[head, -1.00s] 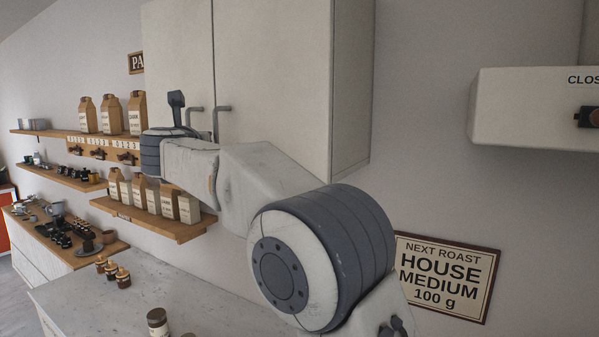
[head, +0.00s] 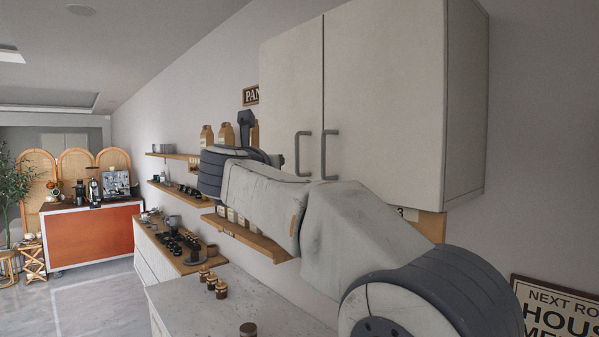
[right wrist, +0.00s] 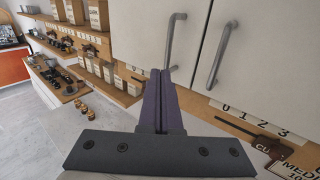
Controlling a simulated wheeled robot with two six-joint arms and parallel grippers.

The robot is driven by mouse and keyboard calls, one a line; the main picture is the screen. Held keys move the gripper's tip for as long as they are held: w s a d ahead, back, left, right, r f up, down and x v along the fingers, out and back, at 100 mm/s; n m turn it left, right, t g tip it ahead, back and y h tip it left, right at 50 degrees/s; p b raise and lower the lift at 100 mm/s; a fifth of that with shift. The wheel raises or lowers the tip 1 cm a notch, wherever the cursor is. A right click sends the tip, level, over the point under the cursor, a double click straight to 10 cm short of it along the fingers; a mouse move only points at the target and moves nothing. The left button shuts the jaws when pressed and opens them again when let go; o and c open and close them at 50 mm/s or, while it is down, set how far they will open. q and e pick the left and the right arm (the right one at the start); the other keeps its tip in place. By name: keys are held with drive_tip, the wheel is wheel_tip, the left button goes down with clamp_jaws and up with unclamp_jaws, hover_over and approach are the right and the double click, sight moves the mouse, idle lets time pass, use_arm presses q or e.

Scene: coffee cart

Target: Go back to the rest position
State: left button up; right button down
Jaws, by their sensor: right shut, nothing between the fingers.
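My right arm crosses the head view from the lower right, its wrist raised in front of the closed white wall cabinet (head: 385,110). My right gripper (right wrist: 158,75) shows in the right wrist view with its two dark fingers together and nothing between them. Its tips appear in front of the lower part of the cabinet doors, near the handles (right wrist: 175,40); I cannot tell the exact gap. In the head view the fingers are mostly hidden behind the wrist. My left gripper is in neither current view.
Wooden shelves (head: 255,240) with paper bags run along the wall. Below is a pale counter (head: 185,297) with small jars (head: 213,282). A wooden-topped counter (head: 180,250) holds dark items. An orange-fronted cart (head: 95,237) stands farther back, with open floor before it.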

drive_tip(key=s+d+f+n+g+y, duration=0.1)
drive_tip(key=d+f+n+g+y, duration=0.2)
drive_tip(key=f+n, duration=1)
drive_tip(key=d+f+n+g+y, duration=0.1)
drive_tip(key=d+f+n+y, duration=0.3)
drive_tip(key=f+n, duration=0.9)
drive_tip(key=s+d+f+n+g, duration=0.2)
drive_tip(key=s+d+f+n, duration=0.15)
drive_tip(key=s+f, duration=0.2)
drive_tip(key=s+d+f+n+g, duration=0.3)
drive_tip(key=s+f+n, duration=0.15)
drive_tip(key=f, duration=0.25)
drive_tip(key=s+d+f+n+g+h, duration=0.1)
drive_tip(key=s+d+f+n+g, duration=0.3)
drive_tip(key=s, duration=0.5)
drive_tip(key=s+d+f+n+g+h, duration=0.1)
drive_tip(key=s+d+f+g, duration=0.15)
drive_tip(key=s+f, duration=0.55)
drive_tip(key=s+a+n+g+b, duration=0.2)
drive_tip(key=s+a+n+b, duration=0.5)
drive_tip(key=s+a, duration=0.5)
drive_tip(key=shift+s+a+y+b, duration=0.3)
drive_tip(key=shift+s+a+b, duration=0.1)
drive_tip(key=shift+s, duration=0.8)
